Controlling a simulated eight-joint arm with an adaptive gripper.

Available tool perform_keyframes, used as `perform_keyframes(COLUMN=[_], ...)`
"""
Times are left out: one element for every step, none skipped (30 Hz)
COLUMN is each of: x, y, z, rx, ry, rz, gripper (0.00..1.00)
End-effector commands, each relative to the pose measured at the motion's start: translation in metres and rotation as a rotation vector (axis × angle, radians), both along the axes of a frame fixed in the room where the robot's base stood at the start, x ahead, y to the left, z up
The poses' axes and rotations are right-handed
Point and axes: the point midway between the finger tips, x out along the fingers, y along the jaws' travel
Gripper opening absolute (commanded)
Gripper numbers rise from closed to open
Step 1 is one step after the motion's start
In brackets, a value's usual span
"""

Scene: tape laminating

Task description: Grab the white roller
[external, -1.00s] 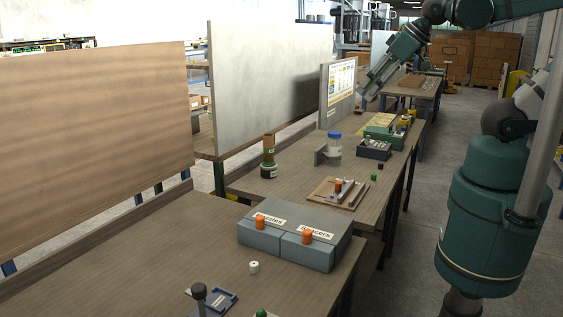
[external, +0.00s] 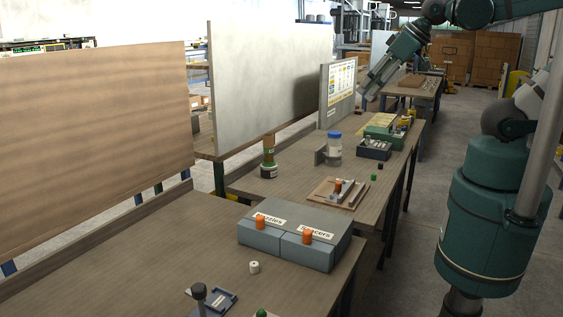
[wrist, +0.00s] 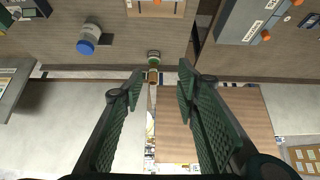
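A small white roller (external: 254,267) stands upright on the near wooden table in the external view, just in front of the grey box. My gripper (external: 368,91) hangs high above the far part of the tables, well apart from the roller. In the wrist view my gripper (wrist: 161,76) shows two green padded fingers spread wide, with nothing between them.
A grey two-part box (external: 290,259) with orange knobs stands beside the roller. A blue fixture (external: 220,299) with a dark-knobbed tool is nearer. Beyond are a wooden board (external: 328,200), a blue-lidded jar (external: 334,150) and stacked rolls (external: 268,170). Tall panels (external: 270,85) line the back edge.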

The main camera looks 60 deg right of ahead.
Motion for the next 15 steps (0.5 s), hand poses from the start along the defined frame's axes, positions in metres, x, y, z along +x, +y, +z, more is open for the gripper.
perform_keyframes(x=[0.0, 0.0, 0.001, 0.001, 0.002, 0.004, 0.005, 0.006, 0.009, 0.011, 0.013, 0.016, 0.019, 0.021, 0.025], y=[0.0, 0.001, 0.001, 0.002, 0.002, 0.004, 0.005, 0.006, 0.009, 0.011, 0.013, 0.016, 0.019, 0.022, 0.026], z=[0.0, 0.0, 0.0, 0.0, 0.0, 0.0, 0.0, 0.0, 0.0, 0.0, -0.001, -0.001, -0.001, -0.001, -0.002], rx=[-0.001, 0.0, -0.002, -0.002, -0.003, -0.005, -0.007, -0.009, -0.012, -0.014, -0.017, -0.023, -0.027, -0.03, -0.035], ry=[0.0, 0.001, 0.002, 0.003, 0.004, 0.007, 0.009, 0.011, 0.015, 0.019, 0.023, 0.03, 0.035, 0.04, 0.047], rz=[0.001, 0.002, 0.004, 0.007, 0.01, 0.016, 0.022, 0.028, 0.037, 0.045, 0.055, 0.07, 0.082, 0.094, 0.111], gripper=[0.32, 0.32, 0.32, 0.32, 0.32, 0.32, 0.32, 0.32, 0.32, 0.32, 0.32, 0.32, 0.32, 0.32, 0.32])
